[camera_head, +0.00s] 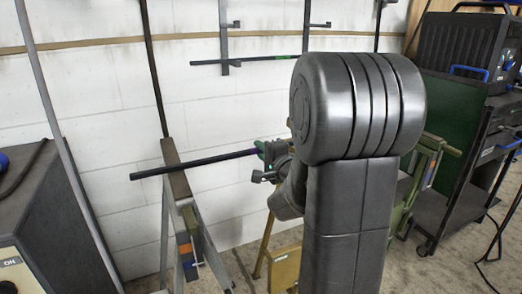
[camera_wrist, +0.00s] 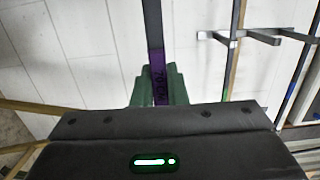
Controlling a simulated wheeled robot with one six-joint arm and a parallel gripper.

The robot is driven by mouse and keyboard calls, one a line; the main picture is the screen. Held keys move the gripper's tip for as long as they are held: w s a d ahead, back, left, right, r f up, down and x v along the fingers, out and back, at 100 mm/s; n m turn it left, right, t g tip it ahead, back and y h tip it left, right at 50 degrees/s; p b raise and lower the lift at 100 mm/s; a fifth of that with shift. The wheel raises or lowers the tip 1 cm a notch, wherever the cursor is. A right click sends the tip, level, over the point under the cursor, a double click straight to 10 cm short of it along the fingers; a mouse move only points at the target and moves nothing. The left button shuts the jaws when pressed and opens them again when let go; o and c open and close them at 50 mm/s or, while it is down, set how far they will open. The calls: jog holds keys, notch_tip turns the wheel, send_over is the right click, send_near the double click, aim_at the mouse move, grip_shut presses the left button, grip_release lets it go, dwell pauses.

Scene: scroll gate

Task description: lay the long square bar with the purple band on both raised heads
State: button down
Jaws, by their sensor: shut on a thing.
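My gripper (camera_head: 264,150) is shut on the long dark square bar (camera_head: 200,160). In the wrist view the gripper's green fingers (camera_wrist: 158,92) close around the purple band (camera_wrist: 158,66), which has printed marks too small to read surely. The bar (camera_wrist: 153,25) runs away from the fingers. In the head view its free end points left and crosses the raised head (camera_head: 175,181) of the left trestle. I cannot tell whether it touches that head. A green stand (camera_head: 432,145) on the right is mostly hidden behind my arm, and so is the bar's right part.
A white block wall stands behind, with rack brackets (camera_head: 224,45) holding a thin bar (camera_head: 262,59). A dark cabinet (camera_head: 45,225) is at left. A black trolley (camera_head: 465,185) carries a dark machine (camera_head: 462,50) at right. A yellow box-like thing (camera_head: 286,268) is low beside my arm.

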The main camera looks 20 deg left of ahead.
jog(key=c, duration=1.4)
grip_release()
jog(key=shift+o, duration=0.2)
jog(key=shift+f, duration=0.2)
jog(key=p+v, duration=0.2)
jog(key=v, duration=1.2)
jog(key=shift+r+p, duration=0.15)
jog(key=shift+p, duration=0.15)
jog(key=shift+w+a, duration=0.1)
jog(key=b+x, duration=0.2)
jog(key=x, duration=1.1)
jog(key=shift+w+a+b, duration=0.2)
jog(key=shift+a+b, duration=0.15)
jog(key=shift+b, duration=0.05)
jog(key=shift+r, duration=0.1)
